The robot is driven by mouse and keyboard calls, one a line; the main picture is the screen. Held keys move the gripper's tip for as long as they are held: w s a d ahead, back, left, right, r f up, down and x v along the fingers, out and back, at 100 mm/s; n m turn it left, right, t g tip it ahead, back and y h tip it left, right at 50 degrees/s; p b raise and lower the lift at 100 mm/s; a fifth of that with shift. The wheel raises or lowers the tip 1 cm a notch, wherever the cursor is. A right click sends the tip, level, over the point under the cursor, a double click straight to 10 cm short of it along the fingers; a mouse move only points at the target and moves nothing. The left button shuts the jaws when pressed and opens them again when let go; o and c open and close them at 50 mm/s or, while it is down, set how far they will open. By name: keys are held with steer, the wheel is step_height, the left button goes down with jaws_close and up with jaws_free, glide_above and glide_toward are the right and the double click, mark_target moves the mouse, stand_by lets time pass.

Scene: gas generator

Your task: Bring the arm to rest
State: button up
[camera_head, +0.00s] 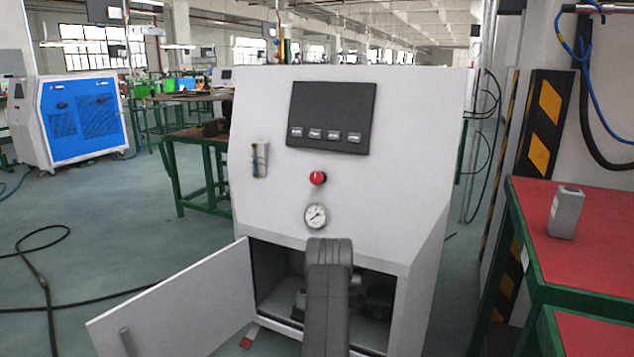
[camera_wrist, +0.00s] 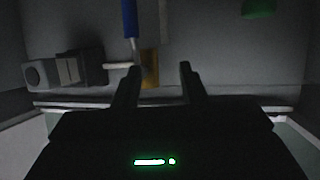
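The gas generator (camera_head: 345,205) is a light grey cabinet in the middle of the head view. Its lower door (camera_head: 185,310) stands open to the left. My arm reaches toward the dark lower opening, and in the head view it hides part of it. In the wrist view my gripper (camera_wrist: 158,82) has its two fingers apart with nothing held between them. It faces the dim inside of the cabinet. A blue part (camera_wrist: 130,18), a tan part (camera_wrist: 149,68) and a grey box-like fitting (camera_wrist: 75,68) show ahead of the fingers.
A red-topped green table (camera_head: 600,225) stands at the right with a small grey block (camera_head: 566,212) on it. A black and yellow striped pillar (camera_head: 540,125) is behind it. Black hoses (camera_head: 45,275) lie on the floor at left. A green part (camera_wrist: 258,8) is at the wrist view's top.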

steer(key=s+p, duration=0.1)
steer(key=s, duration=0.3)
steer(key=shift+w+f+b, duration=0.1)
steer(key=shift+w+b, duration=2.4)
steer(key=shift+w, duration=3.4)
steer(key=shift+w+f+b, duration=0.2)
steer(key=shift+f+b, duration=0.3)
steer(key=shift+r+p, duration=0.2)
steer(key=shift+p, duration=0.15)
steer(key=shift+s+d+r+m+p, duration=0.15)
steer(key=shift+m+p, duration=0.35)
steer(key=shift+p, duration=0.45)
steer(key=shift+s+d+f+m+h+p, duration=0.2)
steer(key=shift+d+m+h+p, duration=0.25)
steer(key=shift+p, duration=0.4)
steer(key=shift+a+f, duration=0.1)
steer(key=shift+a, duration=0.05)
